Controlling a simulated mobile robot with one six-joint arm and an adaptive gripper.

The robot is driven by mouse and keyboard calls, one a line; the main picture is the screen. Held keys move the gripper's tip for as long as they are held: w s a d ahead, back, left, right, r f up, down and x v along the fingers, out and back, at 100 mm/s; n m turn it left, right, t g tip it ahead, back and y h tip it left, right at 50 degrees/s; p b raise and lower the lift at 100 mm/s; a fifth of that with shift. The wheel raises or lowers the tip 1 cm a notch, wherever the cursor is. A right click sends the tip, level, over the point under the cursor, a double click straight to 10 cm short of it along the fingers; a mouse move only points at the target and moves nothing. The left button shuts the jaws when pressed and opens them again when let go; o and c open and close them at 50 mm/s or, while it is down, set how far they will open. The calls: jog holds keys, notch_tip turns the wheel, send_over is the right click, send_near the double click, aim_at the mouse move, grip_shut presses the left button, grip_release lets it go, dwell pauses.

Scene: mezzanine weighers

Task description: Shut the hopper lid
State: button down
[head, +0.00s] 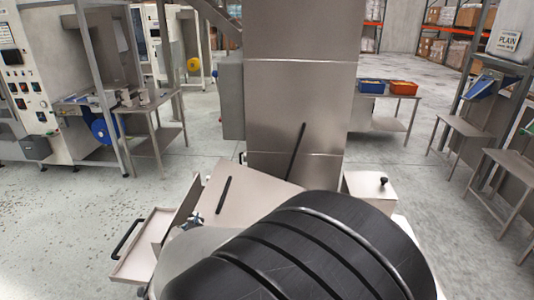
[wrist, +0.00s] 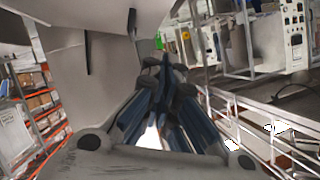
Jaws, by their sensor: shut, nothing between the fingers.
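A pale steel panel (head: 248,191) with a slim black bar handle (head: 223,195) slopes in front of the steel column in the head view; it appears to be the hopper lid, though my arm hides its near part. I cannot tell its exact angle. In the wrist view a pale panel (wrist: 62,42) with a dark bar handle (wrist: 87,52) fills the upper left. My gripper (wrist: 165,66) shows in the wrist view, its blue-grey fingers together and empty, close to the pale surfaces; contact cannot be told. In the head view my black arm hides the gripper.
The tall steel column (head: 295,110) stands behind the panel, with another dark bar (head: 297,152) on it. A tray with a black handle (head: 145,245) juts out at left, and a knobbed steel box (head: 372,190) sits at right. Open floor (head: 75,220) lies to the left.

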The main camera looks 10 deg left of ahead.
jog(key=s+a+f+t+h+p, duration=0.2)
jog(key=s+a, duration=0.1)
jog(key=s, duration=0.2)
jog(key=shift+m, duration=0.4)
jog(key=p+x, duration=0.1)
jog(key=x, duration=0.9)
jog(key=shift+w+r, duration=0.1)
jog(key=shift+w, duration=0.2)
jog(key=f, duration=0.1)
jog(key=a+f, duration=0.1)
jog(key=shift+s+f, duration=0.15)
jog(key=shift+f, duration=0.1)
jog(key=shift+s+a+f, duration=0.1)
jog(key=shift+a+f, duration=0.15)
jog(key=shift+f, duration=0.35)
